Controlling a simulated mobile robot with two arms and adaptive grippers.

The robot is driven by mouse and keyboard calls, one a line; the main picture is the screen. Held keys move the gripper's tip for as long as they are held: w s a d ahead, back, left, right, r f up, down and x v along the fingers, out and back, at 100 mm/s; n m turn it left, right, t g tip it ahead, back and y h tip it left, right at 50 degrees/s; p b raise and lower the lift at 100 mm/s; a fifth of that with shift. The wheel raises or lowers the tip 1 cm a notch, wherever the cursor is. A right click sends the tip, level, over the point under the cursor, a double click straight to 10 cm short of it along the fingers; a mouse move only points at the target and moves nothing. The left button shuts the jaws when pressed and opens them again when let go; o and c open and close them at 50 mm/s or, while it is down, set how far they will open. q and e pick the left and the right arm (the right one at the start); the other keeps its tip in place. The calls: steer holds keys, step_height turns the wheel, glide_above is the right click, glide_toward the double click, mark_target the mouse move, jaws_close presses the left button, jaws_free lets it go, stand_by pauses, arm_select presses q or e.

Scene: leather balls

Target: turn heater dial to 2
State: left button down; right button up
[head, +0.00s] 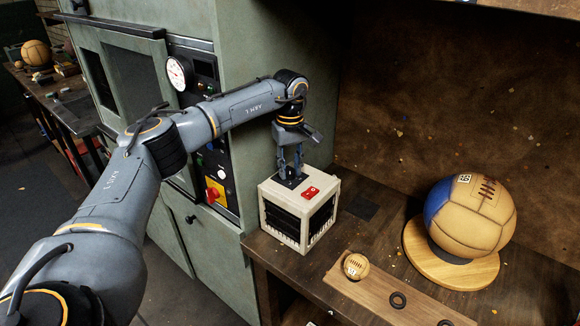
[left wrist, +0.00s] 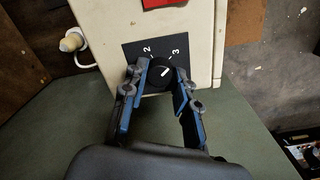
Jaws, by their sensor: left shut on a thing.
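The heater (head: 273,188) is a small cream box with dark grilles on its sides, standing on the wooden bench. Its black dial (left wrist: 158,80) sits on a black plate with the numbers 2 and 3 showing. A short white mark on the dial points up and right, toward the 3 side. My left gripper (head: 290,176) reaches down to the heater's top and is shut on the dial; its two fingers (left wrist: 159,82) flank the dial in the left wrist view. The rest of the scale is hidden. My right gripper is not in view.
A red switch (head: 310,192) sits beside the dial. A large leather ball (head: 475,215) on a round wooden stand is to the right. A green cabinet (head: 262,50) stands behind.

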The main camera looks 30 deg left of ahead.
mark_target(290, 170)
arm_select(q)
steer(key=shift+n, duration=1.8)
steer(key=n, duration=0.3)
steer(key=shift+n+p, duration=0.3)
steer(key=n, duration=0.6)
steer(key=shift+f+n, duration=0.1)
steer(key=shift+n, duration=0.3)
steer(key=c, duration=1)
jaws_free()
step_height(290, 170, up, 12)
steer(key=shift+r, duration=0.1)
